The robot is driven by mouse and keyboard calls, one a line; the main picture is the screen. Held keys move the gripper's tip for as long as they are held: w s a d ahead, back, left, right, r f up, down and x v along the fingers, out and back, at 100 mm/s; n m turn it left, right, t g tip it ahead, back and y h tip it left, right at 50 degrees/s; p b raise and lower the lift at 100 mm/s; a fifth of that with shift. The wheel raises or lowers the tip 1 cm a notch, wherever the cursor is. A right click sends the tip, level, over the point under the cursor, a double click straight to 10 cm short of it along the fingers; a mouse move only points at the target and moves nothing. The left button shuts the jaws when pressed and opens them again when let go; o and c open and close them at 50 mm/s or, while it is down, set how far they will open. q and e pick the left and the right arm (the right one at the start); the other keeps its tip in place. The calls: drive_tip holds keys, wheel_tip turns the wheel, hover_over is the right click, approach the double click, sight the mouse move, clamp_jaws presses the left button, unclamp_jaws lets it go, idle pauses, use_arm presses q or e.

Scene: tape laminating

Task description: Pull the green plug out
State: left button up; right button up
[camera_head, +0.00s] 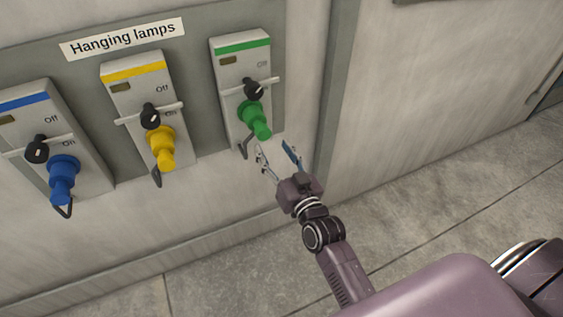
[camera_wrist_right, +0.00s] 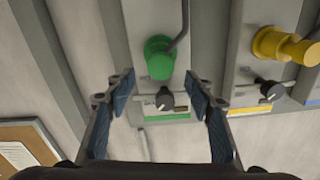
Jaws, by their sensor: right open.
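The green plug (camera_head: 255,119) sits in its socket on the rightmost wall box (camera_head: 233,75), under a black knob (camera_head: 254,90). My right gripper (camera_head: 277,152) is open and empty, just below and to the right of the plug in the head view, apart from it. In the right wrist view the green plug (camera_wrist_right: 159,57) appears beyond the open fingers (camera_wrist_right: 165,95), a little above the gap between their tips. The black knob also shows there (camera_wrist_right: 164,99), between the fingers. My left gripper is in neither view.
A yellow plug (camera_head: 161,147) and a blue plug (camera_head: 62,178) sit in similar boxes to the left, each with a knob above. A "Hanging lamps" sign (camera_head: 123,38) is above. A raised vertical strip (camera_head: 341,80) runs right of the panel; the floor is clear.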

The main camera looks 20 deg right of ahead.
drive_tip(key=s, duration=0.5)
drive_tip(key=shift+s+d, duration=0.1)
idle(0.3)
drive_tip(key=s+a+f+n+g, duration=0.1)
drive_tip(key=s+f+g, duration=0.25)
drive_tip(key=f, duration=0.85)
drive_tip(key=s+a+f+g+b, duration=0.15)
drive_tip(key=s+f, duration=0.35)
drive_tip(key=f, duration=0.8)
drive_tip(key=s+f+n+g, duration=0.1)
drive_tip(key=s+f+g, duration=0.25)
drive_tip(key=f, duration=0.85)
drive_tip(key=s+d+f+g, duration=0.1)
drive_tip(key=s+f+g, duration=0.1)
drive_tip(key=s+f, duration=0.5)
drive_tip(key=s+d+f+n+g, duration=0.1)
drive_tip(key=s+f, duration=0.5)
drive_tip(key=s, duration=0.9)
drive_tip(key=s+d+f+g, duration=0.3)
drive_tip(key=s+f+g, duration=0.2)
drive_tip(key=s, duration=0.6)
wheel_tip(320, 180, down, 3)
drive_tip(key=shift+d+r+n+h+b, duration=0.15)
drive_tip(key=shift+d+n+h+b, duration=0.15)
drive_tip(key=shift+n+b, duration=0.1)
